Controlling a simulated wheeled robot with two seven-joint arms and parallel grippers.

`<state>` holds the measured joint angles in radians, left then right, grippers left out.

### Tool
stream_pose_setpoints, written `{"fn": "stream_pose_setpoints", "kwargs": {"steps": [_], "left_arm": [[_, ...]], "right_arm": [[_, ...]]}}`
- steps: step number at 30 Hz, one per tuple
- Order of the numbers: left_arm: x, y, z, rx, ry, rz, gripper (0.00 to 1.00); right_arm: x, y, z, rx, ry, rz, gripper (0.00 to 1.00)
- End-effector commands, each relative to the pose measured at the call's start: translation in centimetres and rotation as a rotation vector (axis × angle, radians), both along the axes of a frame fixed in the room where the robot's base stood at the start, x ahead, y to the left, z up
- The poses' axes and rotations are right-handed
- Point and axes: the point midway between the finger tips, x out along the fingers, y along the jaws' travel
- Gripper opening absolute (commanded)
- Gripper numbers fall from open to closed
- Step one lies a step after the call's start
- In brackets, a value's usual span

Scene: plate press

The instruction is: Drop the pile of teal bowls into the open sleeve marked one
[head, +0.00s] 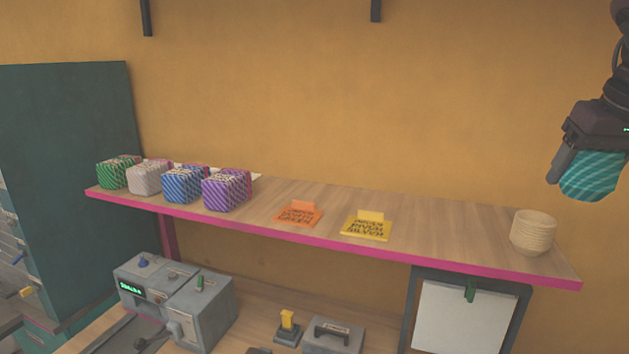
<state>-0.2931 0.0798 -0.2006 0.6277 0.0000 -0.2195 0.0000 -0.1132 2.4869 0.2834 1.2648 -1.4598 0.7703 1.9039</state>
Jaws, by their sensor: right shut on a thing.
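My right gripper (586,160) hangs at the far right, above the right end of the shelf. It is shut on a teal, finely striped rounded thing (596,178), which looks like the pile of teal bowls, tilted and clear of the shelf. The gripper hides part of it, so single bowls cannot be told apart. No open sleeve with a readable one shows in this view. My left gripper is out of view.
The wooden shelf (430,225) with a pink edge holds several striped boxes (182,188), an orange sign (299,215), a yellow sign (367,228) and a cream bowl stack (533,232). Grey machines (200,306) stand below. The shelf is clear between yellow sign and cream stack.

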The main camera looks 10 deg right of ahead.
Motion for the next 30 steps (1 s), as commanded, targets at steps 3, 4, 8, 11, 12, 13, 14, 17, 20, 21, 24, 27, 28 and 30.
{"fn": "stream_pose_setpoints", "kwargs": {"steps": [3, 4, 8, 11, 12, 13, 14, 17, 20, 21, 24, 27, 28, 30], "left_arm": [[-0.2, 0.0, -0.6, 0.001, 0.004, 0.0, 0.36], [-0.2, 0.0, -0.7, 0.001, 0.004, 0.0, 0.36], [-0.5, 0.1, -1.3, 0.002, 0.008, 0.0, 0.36], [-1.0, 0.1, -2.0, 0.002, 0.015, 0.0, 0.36], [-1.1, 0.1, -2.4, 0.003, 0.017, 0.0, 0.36], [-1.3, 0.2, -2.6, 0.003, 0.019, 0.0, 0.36], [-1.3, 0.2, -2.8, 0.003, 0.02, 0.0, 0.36], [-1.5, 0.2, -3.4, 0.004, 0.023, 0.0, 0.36], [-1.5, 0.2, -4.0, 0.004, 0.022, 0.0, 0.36], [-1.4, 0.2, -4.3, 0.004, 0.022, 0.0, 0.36], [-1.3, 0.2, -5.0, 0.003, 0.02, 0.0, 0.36], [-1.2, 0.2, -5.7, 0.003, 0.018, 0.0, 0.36], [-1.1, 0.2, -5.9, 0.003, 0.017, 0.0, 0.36], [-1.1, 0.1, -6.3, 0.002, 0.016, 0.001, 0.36]], "right_arm": [[-1.5, -2.4, -1.6, 0.004, -0.002, -0.063, 0.41], [-1.9, -3.0, -2.0, 0.003, -0.003, -0.08, 0.41], [-4.1, -6.0, -4.9, 0.007, -0.003, -0.167, 0.41], [-6.2, -8.6, -8.7, 0.009, -0.001, -0.248, 0.41], [-7.0, -9.4, -10.6, 0.01, -0.003, -0.28, 0.41], [-7.5, -9.9, -12.0, 0.01, -0.003, -0.303, 0.41], [-7.9, -10.3, -13.5, 0.01, -0.003, -0.324, 0.41], [-8.9, -10.9, -18.1, 0.01, -0.004, -0.374, 0.41], [-9.3, -10.5, -22.7, 0.008, -0.004, -0.406, 0.41], [-9.3, -10.0, -24.6, 0.008, -0.004, -0.414, 0.41], [-9.0, -8.2, -29.5, 0.006, -0.002, -0.419, 0.41], [-8.0, -5.3, -34.1, 0.007, 0.0, -0.405, 0.41], [-7.6, -4.2, -35.3, 0.01, 0.0, -0.393, 0.41], [-6.6, -1.9, -37.4, 0.011, -0.006, -0.369, 0.41]]}}
